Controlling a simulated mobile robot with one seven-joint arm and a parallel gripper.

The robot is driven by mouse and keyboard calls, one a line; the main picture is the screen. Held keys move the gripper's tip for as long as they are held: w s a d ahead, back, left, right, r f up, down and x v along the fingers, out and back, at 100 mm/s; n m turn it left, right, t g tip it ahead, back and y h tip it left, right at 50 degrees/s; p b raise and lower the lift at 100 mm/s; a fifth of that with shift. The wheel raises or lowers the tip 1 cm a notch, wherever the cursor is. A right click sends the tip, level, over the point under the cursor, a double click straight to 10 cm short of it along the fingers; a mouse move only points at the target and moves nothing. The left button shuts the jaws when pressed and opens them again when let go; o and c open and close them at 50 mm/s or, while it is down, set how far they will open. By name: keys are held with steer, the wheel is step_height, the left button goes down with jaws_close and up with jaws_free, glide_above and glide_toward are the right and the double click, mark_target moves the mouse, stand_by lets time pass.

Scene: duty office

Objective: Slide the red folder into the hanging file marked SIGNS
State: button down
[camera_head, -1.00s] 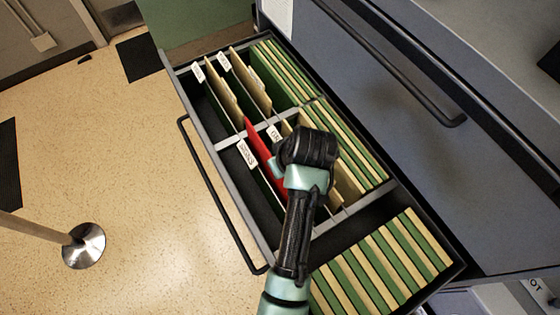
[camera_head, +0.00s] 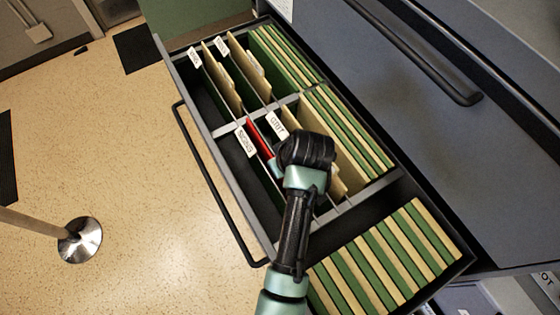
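The red folder (camera_head: 260,139) is down among the files in the open drawer, with only a short strip of its top edge showing. It lies just right of the white SIGNS tab (camera_head: 246,141), between that tab and another white tab (camera_head: 277,124) to its right. My gripper (camera_head: 275,167) is over the drawer at the near part of the folder, with a teal part right beside the red edge. My black wrist hides most of the fingers and the folder's near end, so I cannot see whether they grip it.
The drawer (camera_head: 222,185) has grey dividers and several green and tan files at the back, right and front. Its handle bar (camera_head: 215,190) runs along the left. A closed drawer front (camera_head: 440,120) stands at right. A post base (camera_head: 80,241) is on the floor.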

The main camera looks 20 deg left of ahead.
steer(key=shift+f, duration=0.2)
steer(key=c, duration=0.9)
jaws_free()
steer(key=shift+r, duration=0.15)
step_height(320, 180, up, 7)
steer(key=p, duration=0.7)
stand_by(0.5)
